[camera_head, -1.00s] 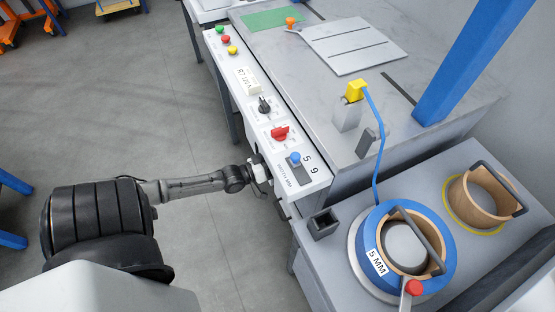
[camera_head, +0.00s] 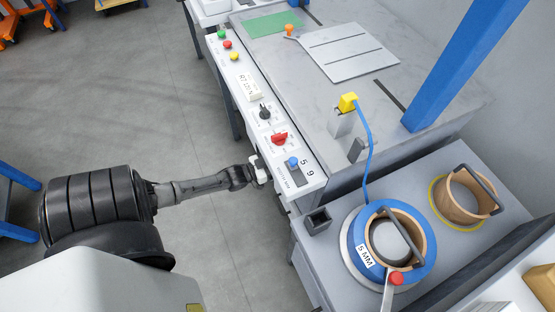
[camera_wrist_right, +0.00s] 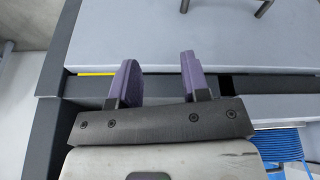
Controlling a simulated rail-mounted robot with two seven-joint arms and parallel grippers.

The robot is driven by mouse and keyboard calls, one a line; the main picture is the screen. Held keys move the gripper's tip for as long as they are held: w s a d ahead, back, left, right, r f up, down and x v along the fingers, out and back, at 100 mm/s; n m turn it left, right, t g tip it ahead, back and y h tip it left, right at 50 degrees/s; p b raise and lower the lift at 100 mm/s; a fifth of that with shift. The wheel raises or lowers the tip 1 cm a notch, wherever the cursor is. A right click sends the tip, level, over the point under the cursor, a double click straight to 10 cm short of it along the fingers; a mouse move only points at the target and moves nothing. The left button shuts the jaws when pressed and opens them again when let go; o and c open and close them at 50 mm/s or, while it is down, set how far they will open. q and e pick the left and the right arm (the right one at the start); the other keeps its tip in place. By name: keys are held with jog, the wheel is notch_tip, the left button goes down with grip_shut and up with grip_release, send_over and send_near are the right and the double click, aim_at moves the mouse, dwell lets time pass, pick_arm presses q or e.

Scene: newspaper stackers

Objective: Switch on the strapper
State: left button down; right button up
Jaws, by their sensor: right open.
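The strapper is a grey-topped machine (camera_head: 292,88) with a pale control panel along its near left edge.
A blue strap coil (camera_head: 357,232) marked 5 MM and a brown coil (camera_head: 455,203) are on the lower grey table. A blue post (camera_head: 465,65) stands at the right. A small dark box (camera_head: 317,221) is by the table corner. The floor on the left is open.

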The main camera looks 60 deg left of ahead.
dwell(0.4)
pick_arm(q)
jog(key=c, duration=1.1)
grip_release()
jog(key=shift+s+a+p, duration=0.15)
jog(key=shift+s+p, duration=0.75)
jog(key=shift+s, duration=2.6)
jog(key=shift+s+a+p, duration=0.15)
jog(key=shift+s+p, duration=0.75)
jog(key=shift+s, duration=2.55)
jog(key=shift+f, duration=0.1)
